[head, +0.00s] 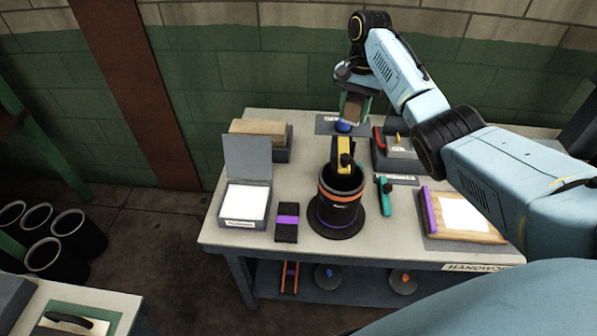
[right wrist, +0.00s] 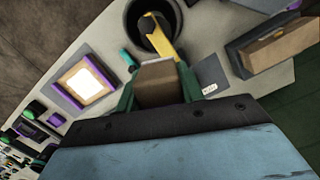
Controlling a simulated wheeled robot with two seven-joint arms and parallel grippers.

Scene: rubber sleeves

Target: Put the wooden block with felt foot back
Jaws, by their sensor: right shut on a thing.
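The wooden block (head: 354,106) is brown and held between the green fingers of my right gripper (head: 354,100), above the back of the table. A blue piece (head: 343,127) shows just below the block; I cannot tell whether it is the felt foot. In the right wrist view the block (right wrist: 160,83) sits between both fingers. A flat grey labelled pad (head: 325,122) lies beneath and beside it at the table's back; it also shows in the right wrist view (right wrist: 209,74). The gap between block and pad is hard to judge. My left gripper is not in view.
A black pot (head: 338,216) with an orange band, holding a yellow-handled tool (head: 345,154), stands in front of the pad. A grey box with wood (head: 258,130) is left; a grey stand with a red part (head: 398,152) is right. An open-lidded box (head: 246,203) stands front left.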

